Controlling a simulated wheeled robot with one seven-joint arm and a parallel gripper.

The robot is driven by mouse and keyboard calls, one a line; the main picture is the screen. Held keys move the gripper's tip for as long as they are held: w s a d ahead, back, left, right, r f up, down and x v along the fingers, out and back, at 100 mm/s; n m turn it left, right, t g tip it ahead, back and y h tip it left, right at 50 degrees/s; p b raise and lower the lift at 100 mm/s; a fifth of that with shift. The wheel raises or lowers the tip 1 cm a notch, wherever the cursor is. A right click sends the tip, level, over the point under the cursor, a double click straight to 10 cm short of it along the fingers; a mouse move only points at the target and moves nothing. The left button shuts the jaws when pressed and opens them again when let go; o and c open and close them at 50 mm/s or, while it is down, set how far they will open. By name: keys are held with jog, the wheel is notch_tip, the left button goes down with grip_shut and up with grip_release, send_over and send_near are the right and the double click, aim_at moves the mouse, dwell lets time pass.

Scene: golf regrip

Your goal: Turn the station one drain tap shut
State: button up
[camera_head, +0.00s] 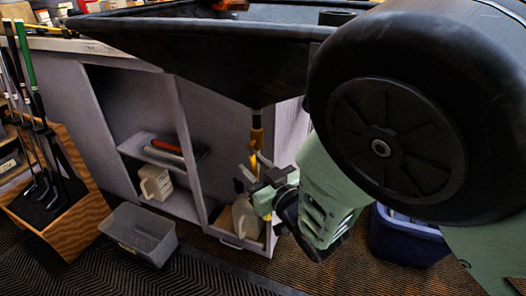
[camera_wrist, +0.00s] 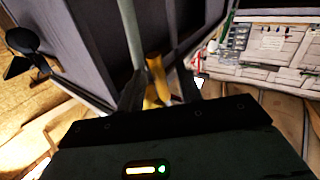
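The drain tap (camera_head: 256,134) hangs under the black sloped trough (camera_head: 190,50) in the head view. It has a brass-coloured body, with a yellow part (camera_head: 257,160) below it. In the wrist view a yellow part of the tap (camera_wrist: 156,78) shows between my fingers. My gripper (camera_head: 258,176) is just below the tap in the head view, its dark fingers pointing up and left. In the wrist view my gripper (camera_wrist: 158,92) has its fingers apart, one on each side of the yellow part. I cannot tell whether either finger touches it.
A whitish jug (camera_head: 245,217) stands below my gripper in the cabinet. Another jug (camera_head: 155,183) sits left of it. A grey bin (camera_head: 140,235) and a wooden rack of clubs (camera_head: 75,205) are on the left floor. A blue bin (camera_head: 408,240) stands at right behind my arm.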

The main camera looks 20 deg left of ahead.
jog(key=shift+x, duration=1.35)
grip_shut()
